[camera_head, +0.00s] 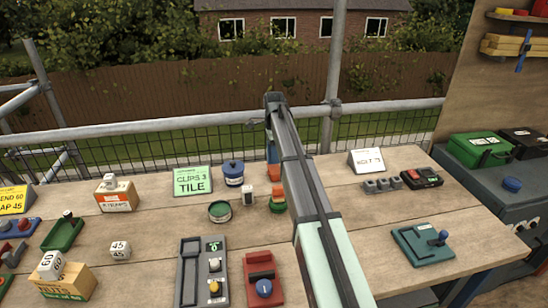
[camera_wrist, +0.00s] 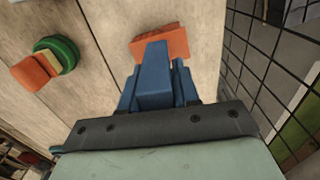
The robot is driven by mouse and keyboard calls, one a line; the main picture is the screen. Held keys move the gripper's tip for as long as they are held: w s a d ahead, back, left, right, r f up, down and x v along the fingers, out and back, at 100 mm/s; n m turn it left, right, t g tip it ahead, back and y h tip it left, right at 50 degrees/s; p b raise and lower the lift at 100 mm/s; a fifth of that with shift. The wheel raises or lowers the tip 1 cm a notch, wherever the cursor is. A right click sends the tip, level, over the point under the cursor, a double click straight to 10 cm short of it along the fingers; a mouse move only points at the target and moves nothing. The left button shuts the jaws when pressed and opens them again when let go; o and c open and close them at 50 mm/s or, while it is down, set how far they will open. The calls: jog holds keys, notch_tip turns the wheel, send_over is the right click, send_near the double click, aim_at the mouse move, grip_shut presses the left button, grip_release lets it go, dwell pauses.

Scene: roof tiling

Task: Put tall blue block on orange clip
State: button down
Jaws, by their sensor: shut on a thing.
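My gripper (camera_wrist: 157,92) is shut on the tall blue block (camera_wrist: 154,65), which sits between its two blue fingers in the wrist view. The orange clip (camera_wrist: 174,42) lies on the wooden bench just beyond the block, partly hidden behind it. I cannot tell whether the block touches the clip. In the head view my gripper (camera_head: 272,150) points down at the back of the bench, partly hidden by my own arm. A piece of orange (camera_head: 273,172) shows just below it.
A green round piece with an orange block (camera_wrist: 35,72) stands to the left in the wrist view. A wire mesh fence (camera_wrist: 262,75) runs close on the right. In the head view, a blue-lidded pot (camera_head: 233,174) and a green "CLIPS 3 TILE" card (camera_head: 193,181) stand left of my gripper.

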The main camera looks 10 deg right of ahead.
jog(key=shift+f, duration=1.15)
jog(key=shift+f, duration=0.15)
jog(key=c, duration=0.8)
grip_release()
notch_tip(320, 180, up, 12)
jog(key=shift+r, duration=0.2)
